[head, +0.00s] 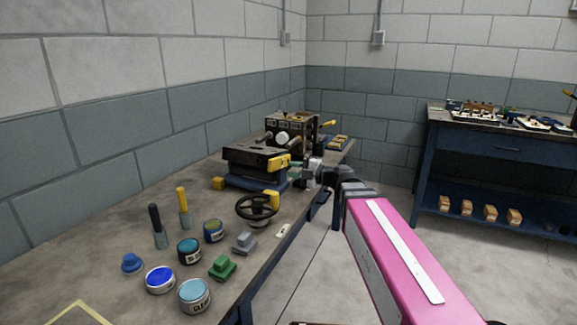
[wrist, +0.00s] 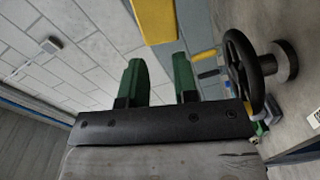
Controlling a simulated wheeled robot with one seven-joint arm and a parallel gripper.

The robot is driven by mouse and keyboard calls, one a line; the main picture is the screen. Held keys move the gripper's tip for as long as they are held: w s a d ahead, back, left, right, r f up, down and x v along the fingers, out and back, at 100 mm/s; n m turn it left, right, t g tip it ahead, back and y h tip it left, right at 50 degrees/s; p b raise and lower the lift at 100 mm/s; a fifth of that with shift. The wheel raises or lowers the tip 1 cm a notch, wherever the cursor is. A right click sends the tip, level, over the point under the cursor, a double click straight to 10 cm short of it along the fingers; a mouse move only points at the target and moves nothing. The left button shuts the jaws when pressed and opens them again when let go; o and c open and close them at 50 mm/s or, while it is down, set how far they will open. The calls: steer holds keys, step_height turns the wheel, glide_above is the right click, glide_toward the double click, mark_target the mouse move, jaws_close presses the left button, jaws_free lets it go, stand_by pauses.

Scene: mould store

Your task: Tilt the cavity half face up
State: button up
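A dark mould block (head: 255,157), seemingly the cavity half, lies flat on a blue tilting base (head: 262,181) on the workbench. A yellow bar (head: 279,161) is at its right end. My gripper (head: 295,164) reaches in from the right, close to that bar. In the wrist view its two green fingers (wrist: 160,72) stand apart with nothing between them. A yellow bar (wrist: 155,20) lies just beyond the fingertips; whether it touches them I cannot tell. A black handwheel (head: 257,208) stands at the front of the base; it also shows in the wrist view (wrist: 244,68).
Another mould block (head: 292,136) with a pale disc stands behind. Several paint tins (head: 195,295), two brushes (head: 158,228) and small coloured blocks (head: 223,267) cover the bench's near part. A blue side bench (head: 495,140) stands at right, with open floor between.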

steer(key=a+r+g, duration=0.1)
steer(key=w+a+r+m+g+h, duration=0.1)
steer(key=a, duration=0.1)
steer(key=a+r+g+h, duration=0.1)
steer(key=g, duration=0.1)
steer(key=shift+w+a+r, duration=0.1)
steer(key=shift+w+a, duration=0.05)
steer(key=shift+w, duration=0.1)
jaws_close()
step_height(320, 180, up, 9)
steer(key=m+g+h, duration=0.2)
steer(key=m+h, duration=0.6)
glide_above(273, 160)
steer(key=w+d, duration=0.2)
step_height(273, 160, up, 6)
steer(key=d+m+h, duration=0.2)
steer(key=m+h, duration=0.1)
steer(key=m, duration=0.3)
steer(key=x, duration=1.2)
steer(key=shift+w+d, duration=0.2)
steer(key=shift+w, duration=0.05)
steer(key=shift+s+a+f, duration=0.1)
steer(key=shift+f, duration=0.9)
